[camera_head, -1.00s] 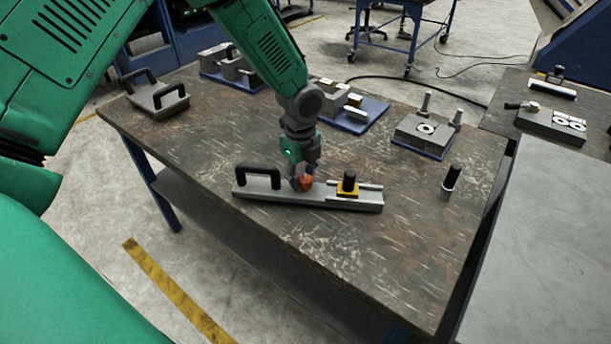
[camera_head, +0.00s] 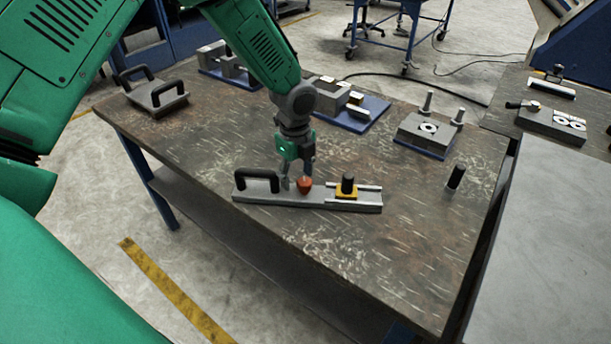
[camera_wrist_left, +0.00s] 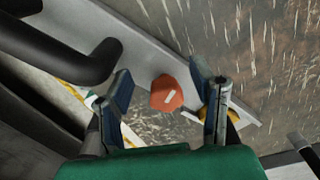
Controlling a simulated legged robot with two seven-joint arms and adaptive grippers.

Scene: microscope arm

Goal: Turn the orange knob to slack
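The orange knob (camera_head: 304,183) stands on a grey rail-like fixture (camera_head: 285,197), between a black handle at its left and a yellow block at its right. In the left wrist view the knob (camera_wrist_left: 167,93) has a light mark on its face and lies between and beyond my two fingertips. My left gripper (camera_head: 296,181) is open, its fingers apart with gaps to the knob in the wrist view. In the head view its fingers are close to the knob. Whether they touch is hard to tell there. My right gripper is not seen.
The black handle (camera_head: 257,177) stands close beside my left gripper. The yellow block with a black post (camera_head: 347,187) sits on the fixture's right part. Other fixtures stand along the table's back. The table front is clear.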

